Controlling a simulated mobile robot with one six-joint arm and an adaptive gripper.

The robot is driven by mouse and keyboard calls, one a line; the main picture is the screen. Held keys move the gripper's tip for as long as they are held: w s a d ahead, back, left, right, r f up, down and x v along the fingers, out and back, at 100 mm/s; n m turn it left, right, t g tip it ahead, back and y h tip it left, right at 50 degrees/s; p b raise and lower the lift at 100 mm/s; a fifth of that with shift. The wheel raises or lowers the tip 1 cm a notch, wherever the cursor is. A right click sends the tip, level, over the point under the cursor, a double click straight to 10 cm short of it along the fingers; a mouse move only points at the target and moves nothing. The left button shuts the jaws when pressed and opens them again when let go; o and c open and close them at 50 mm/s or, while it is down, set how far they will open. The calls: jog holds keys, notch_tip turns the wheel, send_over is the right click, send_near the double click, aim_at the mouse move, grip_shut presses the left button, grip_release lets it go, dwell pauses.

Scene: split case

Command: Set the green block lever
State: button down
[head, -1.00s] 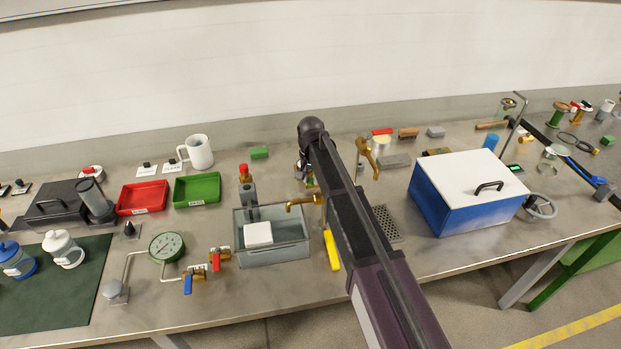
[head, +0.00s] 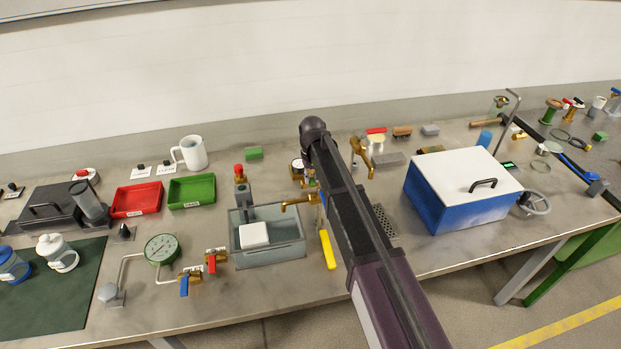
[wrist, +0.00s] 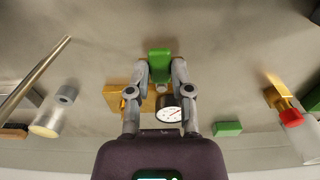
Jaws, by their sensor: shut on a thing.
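In the wrist view, a green lever block (wrist: 160,63) sits between the two fingertips of my gripper (wrist: 160,72). My gripper is shut on it, with a finger against each side. A brass-coloured body (wrist: 116,99) and a round white-faced gauge (wrist: 169,113) lie just behind the fingers. In the head view, my arm hides the gripper and the green lever block. The gauge shows there beside the arm's left edge (head: 297,166). I cannot tell the lever's exact angle.
A grey sink (head: 270,252) with a brass spout stands left of my arm, with a yellow bar (head: 328,250) beside it. A brass tap (head: 361,155) and a blue box with a white lid (head: 462,188) are to the right. A loose green block (head: 254,153) lies behind.

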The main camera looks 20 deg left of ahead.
dwell(0.3)
jog(key=c, duration=0.5)
grip_release()
